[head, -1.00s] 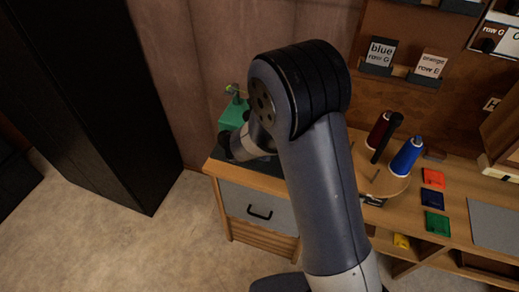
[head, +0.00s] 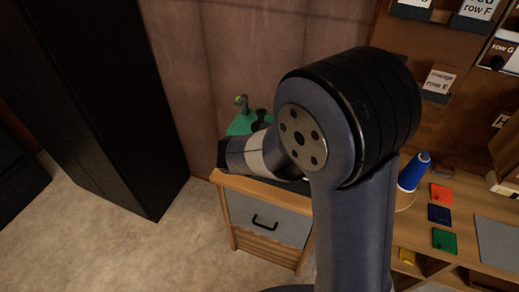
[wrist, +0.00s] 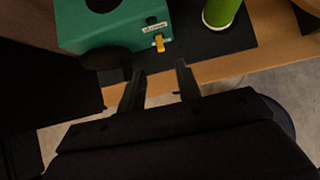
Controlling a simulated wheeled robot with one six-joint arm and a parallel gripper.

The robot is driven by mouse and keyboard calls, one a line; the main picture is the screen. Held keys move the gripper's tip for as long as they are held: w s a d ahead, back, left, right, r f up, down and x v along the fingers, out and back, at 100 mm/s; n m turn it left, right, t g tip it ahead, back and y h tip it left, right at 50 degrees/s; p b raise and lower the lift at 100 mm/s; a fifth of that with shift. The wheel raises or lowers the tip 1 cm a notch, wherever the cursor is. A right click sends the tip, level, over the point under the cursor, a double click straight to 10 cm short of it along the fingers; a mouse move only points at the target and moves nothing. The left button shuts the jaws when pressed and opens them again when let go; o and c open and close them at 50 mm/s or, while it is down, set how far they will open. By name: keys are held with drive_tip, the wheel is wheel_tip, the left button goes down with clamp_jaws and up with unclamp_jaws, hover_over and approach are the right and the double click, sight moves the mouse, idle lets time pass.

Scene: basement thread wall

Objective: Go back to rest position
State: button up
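My gripper (wrist: 160,90) shows in the wrist view with its two dark fingers apart and nothing between them. It hangs over the near edge of the wooden bench, in front of a green box-shaped device (wrist: 115,25) with a small yellow lever. The fingers look apart from the device. In the head view my arm covers the middle of the picture, and the gripper's fingers are hidden there. The green device (head: 243,122) shows behind my arm on the bench's left end.
A green cylinder (wrist: 222,12) stands on a dark mat (wrist: 205,42).

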drive_tip(key=b+x, duration=0.1)
drive_tip(key=x, duration=1)
drive_tip(key=shift+s, duration=0.1)
drive_tip(key=shift+r, duration=0.1)
drive_tip(key=shift+s+a+r, duration=0.1)
drive_tip(key=shift+s+r, duration=0.1)
drive_tip(key=shift+r, duration=0.15)
drive_tip(key=p+v, duration=0.1)
drive_tip(key=v, duration=0.9)
drive_tip(key=b+x, duration=0.2)
drive_tip(key=x, duration=0.9)
drive_tip(key=shift+f, duration=0.3)
drive_tip(key=shift+s+b, duration=0.2)
drive_tip(key=shift+b, duration=0.65)
drive_tip(key=shift+f+t+b, duration=0.15)
drive_tip(key=shift+t+b, duration=0.35)
drive_tip(key=shift+b, duration=0.35)
drive_tip(key=t+b, duration=0.1)
drive_tip(key=b, duration=0.4)
drive_tip(key=f+t+h+b, duration=0.1)
drive_tip(key=b, duration=0.4)
drive_tip(key=shift+s+a+t+h, duration=0.15)
drive_tip(key=shift+s+t+h, duration=0.15)
drive_tip(key=shift+t, duration=0.1)
